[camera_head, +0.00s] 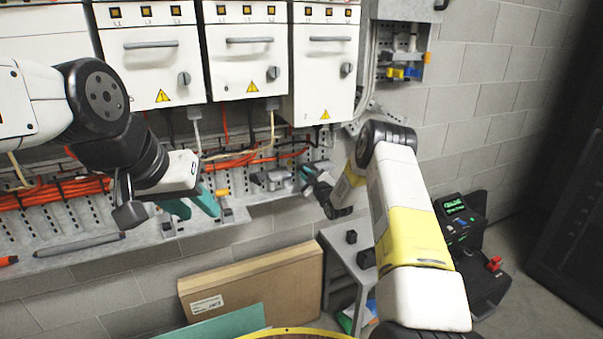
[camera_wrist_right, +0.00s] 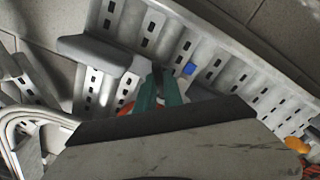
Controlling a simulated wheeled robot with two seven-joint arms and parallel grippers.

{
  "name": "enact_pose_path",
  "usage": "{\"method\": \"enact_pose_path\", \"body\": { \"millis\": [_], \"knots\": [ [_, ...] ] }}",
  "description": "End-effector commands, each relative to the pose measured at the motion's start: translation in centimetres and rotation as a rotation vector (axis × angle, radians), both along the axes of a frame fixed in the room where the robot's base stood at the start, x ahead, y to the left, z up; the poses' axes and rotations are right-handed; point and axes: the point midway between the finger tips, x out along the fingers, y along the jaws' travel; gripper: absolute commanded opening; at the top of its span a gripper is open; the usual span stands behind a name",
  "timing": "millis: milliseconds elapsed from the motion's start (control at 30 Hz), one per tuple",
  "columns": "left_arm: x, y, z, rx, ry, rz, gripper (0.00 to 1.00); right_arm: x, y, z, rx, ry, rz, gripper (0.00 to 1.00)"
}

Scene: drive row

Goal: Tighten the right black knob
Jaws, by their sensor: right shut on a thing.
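My right gripper (camera_head: 306,176) is at the right end of a grey fixture (camera_head: 268,180) on the perforated metal rail below the cabinets. In the right wrist view its green fingers (camera_wrist_right: 158,92) are close together on a small dark piece (camera_wrist_right: 157,72), which looks like the right black knob; the fingers hide most of it. The fixture's grey bar (camera_wrist_right: 95,50) runs off to the left there. My left gripper (camera_head: 191,204) is open and empty, its teal fingers apart in front of the rail. Dark rotary knobs (camera_head: 347,69) also show on the white cabinets (camera_head: 320,100).
Orange cables (camera_head: 55,195) lie along the rail. A grey bar (camera_head: 80,245) lies at its left. Below are a cardboard box (camera_head: 255,285) and a small grey table (camera_head: 345,250) with black blocks. A black case (camera_head: 470,240) stands at the right.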

Motion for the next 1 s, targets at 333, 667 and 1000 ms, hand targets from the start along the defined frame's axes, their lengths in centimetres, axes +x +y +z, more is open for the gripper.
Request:
{"method": "enact_pose_path", "body": {
  "millis": [333, 667, 1000],
  "knots": [
    [0.0, 0.0, 0.0, 0.000, 0.000, 0.000, 0.36, 0.0, 0.0, 0.0, 0.001, 0.001, -0.001, 0.34],
    [0.0, 0.0, 0.0, 0.000, 0.000, 0.000, 0.36, -1.6, -0.6, 0.0, 0.000, 0.002, -0.001, 0.34],
    [0.0, 0.0, 0.0, 0.000, 0.000, 0.000, 0.36, -6.6, -2.5, 0.0, 0.000, 0.002, -0.001, 0.34]
  ]
}}
